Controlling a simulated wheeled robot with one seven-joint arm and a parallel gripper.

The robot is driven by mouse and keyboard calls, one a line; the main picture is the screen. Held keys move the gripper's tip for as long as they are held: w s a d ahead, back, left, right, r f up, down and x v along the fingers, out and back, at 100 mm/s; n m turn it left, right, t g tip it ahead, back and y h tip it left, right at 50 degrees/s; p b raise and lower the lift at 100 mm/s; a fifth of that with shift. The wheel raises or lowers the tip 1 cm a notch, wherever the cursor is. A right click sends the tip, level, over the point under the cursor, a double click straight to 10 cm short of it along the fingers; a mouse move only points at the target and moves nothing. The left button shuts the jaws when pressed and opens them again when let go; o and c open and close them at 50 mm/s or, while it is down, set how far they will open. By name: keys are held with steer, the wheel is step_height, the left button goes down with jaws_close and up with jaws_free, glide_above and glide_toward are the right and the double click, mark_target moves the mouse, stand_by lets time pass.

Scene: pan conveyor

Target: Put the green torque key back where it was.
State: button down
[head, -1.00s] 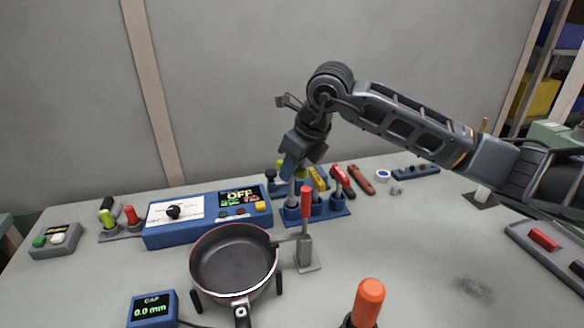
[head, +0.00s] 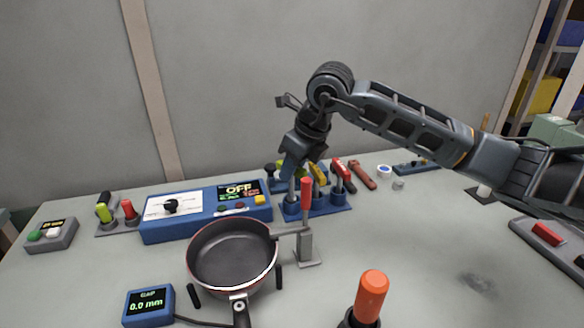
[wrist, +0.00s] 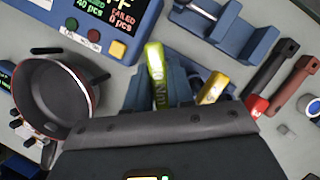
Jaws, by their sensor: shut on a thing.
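The green torque key (wrist: 155,62) shows in the wrist view, its handle between the blue-grey fingers of my gripper (wrist: 160,90). My gripper (head: 294,170) is shut on it. In the head view my gripper is over the left cup of the blue tool rack (head: 322,211), and the key's handle is mostly hidden by the fingers. A grey shaft runs down below the fingers to that cup; I cannot tell how deep it sits. A yellow-handled key (head: 319,175) and a red-handled key (head: 338,168) stand in the cups to the right.
A blue control box (head: 205,213) stands left of the rack. A pan (head: 232,254) and a red-handled toggle clamp (head: 306,225) are in front. An orange handle (head: 372,292) stands nearer.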

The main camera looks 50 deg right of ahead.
steer(key=shift+f+b, duration=1)
steer(key=c, duration=0.9)
jaws_free()
